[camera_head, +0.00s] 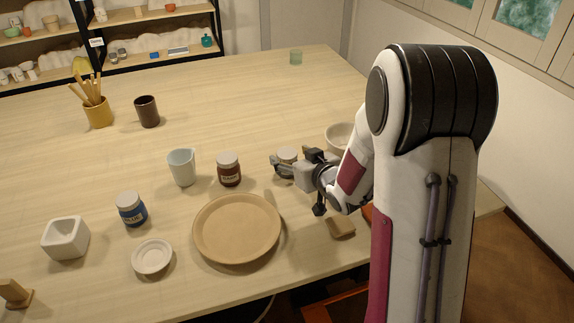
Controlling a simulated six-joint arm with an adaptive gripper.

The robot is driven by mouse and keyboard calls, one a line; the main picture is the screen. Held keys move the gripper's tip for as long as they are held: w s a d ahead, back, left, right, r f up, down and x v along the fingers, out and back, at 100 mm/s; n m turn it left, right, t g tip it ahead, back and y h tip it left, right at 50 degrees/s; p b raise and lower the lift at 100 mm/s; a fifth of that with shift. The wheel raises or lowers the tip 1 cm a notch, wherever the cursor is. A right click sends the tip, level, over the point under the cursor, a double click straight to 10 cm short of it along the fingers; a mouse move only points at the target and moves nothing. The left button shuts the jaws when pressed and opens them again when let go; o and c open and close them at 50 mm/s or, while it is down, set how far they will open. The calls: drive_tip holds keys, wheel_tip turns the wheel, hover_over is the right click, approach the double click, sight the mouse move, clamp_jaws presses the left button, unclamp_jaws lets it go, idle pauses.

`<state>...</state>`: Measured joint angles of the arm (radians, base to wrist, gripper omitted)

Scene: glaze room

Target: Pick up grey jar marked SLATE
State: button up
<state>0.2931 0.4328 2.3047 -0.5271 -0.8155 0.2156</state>
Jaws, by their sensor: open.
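A small jar (288,155) with a pale lid stands on the table in the middle of the head view. My gripper covers most of its body, so I cannot read its label or be sure of its colour. My gripper (283,165) is open and low beside this jar, its fingers reaching in from the right. One finger shows at the jar's left side; I cannot tell whether the fingers touch it. No SLATE marking is readable.
A dark red jar (228,170) stands just left, near a white cup (182,167). A blue jar (131,209), a round tan plate (205,252) and a white bowl (340,136) are nearby. A tan block (341,228) lies in front. The back of the table is mostly clear.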

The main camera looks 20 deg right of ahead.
sight(288, 154)
drive_tip(key=shift+x, duration=1.7)
drive_tip(key=shift+d, duration=0.1)
drive_tip(key=c, duration=1.4)
